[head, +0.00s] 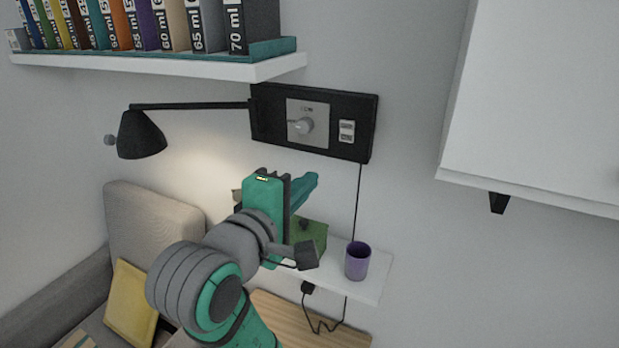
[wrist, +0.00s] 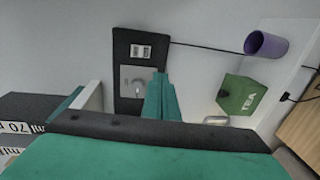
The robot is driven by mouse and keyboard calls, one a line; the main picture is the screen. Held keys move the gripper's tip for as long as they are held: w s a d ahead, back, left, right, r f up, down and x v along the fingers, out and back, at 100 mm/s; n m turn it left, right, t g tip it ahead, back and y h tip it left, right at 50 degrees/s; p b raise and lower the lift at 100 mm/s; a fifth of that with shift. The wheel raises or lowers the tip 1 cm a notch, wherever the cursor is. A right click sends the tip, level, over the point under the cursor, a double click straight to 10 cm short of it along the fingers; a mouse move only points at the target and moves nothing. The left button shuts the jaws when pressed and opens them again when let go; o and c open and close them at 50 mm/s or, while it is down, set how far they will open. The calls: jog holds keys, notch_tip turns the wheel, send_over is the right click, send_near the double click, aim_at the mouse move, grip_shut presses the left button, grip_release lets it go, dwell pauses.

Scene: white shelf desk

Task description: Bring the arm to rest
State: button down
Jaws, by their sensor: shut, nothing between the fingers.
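My gripper (head: 306,186) is raised in front of the wall, above the small white shelf and below the black wall panel (head: 364,128). Its green fingers are shut with nothing between them. The panel carries a round dial (head: 303,126) and two small switches (head: 346,131). My gripper appears apart from everything around it, though its exact distance to the wall is hard to tell.
A purple cup (head: 357,261) and a green tea box (wrist: 243,95) stand on the white shelf (head: 375,287). A black lamp (head: 141,135) is at the left, under a shelf of labelled binders (head: 205,25). A white cabinet (head: 540,95) hangs at the right. A cushioned seat (head: 150,222) is lower left.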

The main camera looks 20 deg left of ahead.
jog(key=shift+w+d, duration=0.1)
jog(key=shift+d, duration=0.15)
